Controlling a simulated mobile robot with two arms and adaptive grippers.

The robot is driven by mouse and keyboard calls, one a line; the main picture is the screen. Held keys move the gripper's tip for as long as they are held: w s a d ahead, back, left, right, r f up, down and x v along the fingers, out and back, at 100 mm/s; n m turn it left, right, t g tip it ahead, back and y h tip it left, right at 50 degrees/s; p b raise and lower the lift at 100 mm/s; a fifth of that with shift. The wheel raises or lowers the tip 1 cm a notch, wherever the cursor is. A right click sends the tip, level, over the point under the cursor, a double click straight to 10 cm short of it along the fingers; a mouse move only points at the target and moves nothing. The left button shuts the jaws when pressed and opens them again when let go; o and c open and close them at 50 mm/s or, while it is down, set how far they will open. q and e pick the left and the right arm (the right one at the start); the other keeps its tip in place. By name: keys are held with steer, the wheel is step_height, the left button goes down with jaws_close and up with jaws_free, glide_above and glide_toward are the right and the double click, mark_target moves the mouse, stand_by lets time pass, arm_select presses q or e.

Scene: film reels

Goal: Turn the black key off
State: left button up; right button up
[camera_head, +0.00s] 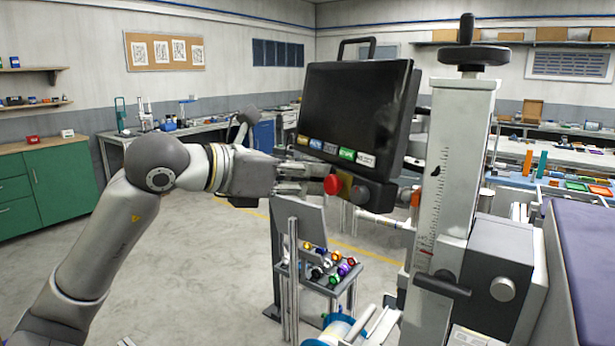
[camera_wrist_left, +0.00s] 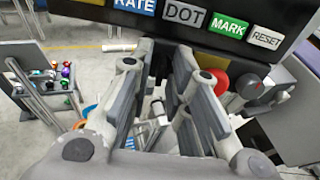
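The dark monitor unit (camera_head: 355,105) has a red push button (camera_head: 332,184) under its lower edge, also seen in the left wrist view (camera_wrist_left: 221,83). To the right of the button is a small black key-like knob (camera_head: 360,194); it also shows in the left wrist view (camera_wrist_left: 249,88), where I cannot tell its turn position. My left gripper (camera_head: 308,173) is just left of the red button. In the left wrist view its two fingers (camera_wrist_left: 163,52) stand apart with nothing between them, left of the button and knob. My right gripper is not seen.
Coloured labelled keys (camera_head: 331,148) line the monitor's lower edge. A small stand with several coloured knobs (camera_head: 328,268) is below. A grey column with a scale (camera_head: 448,180) and a handwheel (camera_head: 474,54) stands right of the monitor. Open floor lies to the left.

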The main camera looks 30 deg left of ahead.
arm_select(q)
steer(key=shift+o, duration=0.2)
steer(key=v, duration=1.2)
steer(key=shift+f, duration=0.1)
stand_by(0.5)
